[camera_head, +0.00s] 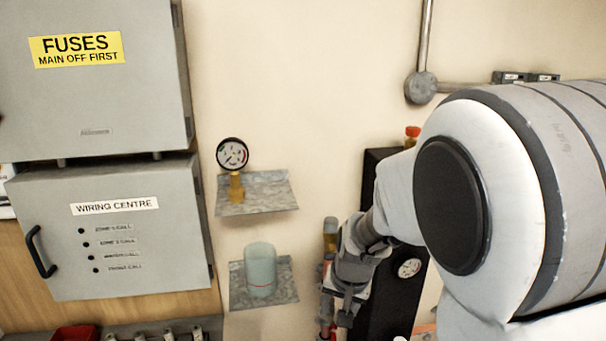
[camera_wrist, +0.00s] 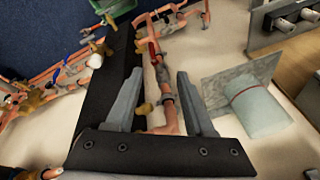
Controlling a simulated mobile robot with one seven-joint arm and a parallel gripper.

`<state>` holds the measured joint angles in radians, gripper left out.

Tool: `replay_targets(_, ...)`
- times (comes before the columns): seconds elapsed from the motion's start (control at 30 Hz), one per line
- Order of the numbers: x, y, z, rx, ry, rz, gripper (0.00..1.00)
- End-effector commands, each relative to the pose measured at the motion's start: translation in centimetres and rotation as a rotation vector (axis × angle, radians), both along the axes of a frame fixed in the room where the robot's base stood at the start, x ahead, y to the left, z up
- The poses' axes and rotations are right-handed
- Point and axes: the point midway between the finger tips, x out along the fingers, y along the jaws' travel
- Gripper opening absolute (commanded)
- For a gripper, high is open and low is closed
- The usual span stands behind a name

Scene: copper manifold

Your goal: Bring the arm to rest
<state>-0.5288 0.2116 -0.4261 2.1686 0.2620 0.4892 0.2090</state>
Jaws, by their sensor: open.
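My gripper (camera_wrist: 159,84) is open in the wrist view, its two grey fingers spread apart. A copper pipe (camera_wrist: 166,112) with brass fittings shows between the fingers; I cannot tell how far it is from them. In the head view my gripper (camera_head: 338,303) is small and points down at the pipework, beside a black upright panel (camera_head: 395,293). My arm fills the right side of that view and hides part of the wall and panel.
A pressure gauge (camera_head: 233,154) stands on a metal shelf (camera_head: 258,206). A pale cylinder (camera_head: 261,268) stands on a lower shelf (camera_head: 286,281). A wiring centre cabinet (camera_head: 110,235) and a fuse box (camera_head: 95,95) are at left. Wall above the gauge is clear.

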Motion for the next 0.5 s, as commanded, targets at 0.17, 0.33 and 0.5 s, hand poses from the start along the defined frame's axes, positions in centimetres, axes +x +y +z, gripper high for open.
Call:
replay_targets(0.17, -3.4, -1.2, 6.0, 0.048, -0.034, 0.058, 0.53)
replay_targets(0.33, -7.2, -2.4, 10.6, 0.051, -0.075, 0.12, 0.53)
replay_targets(0.5, -11.2, -3.8, 14.4, 0.015, -0.125, 0.179, 0.53)
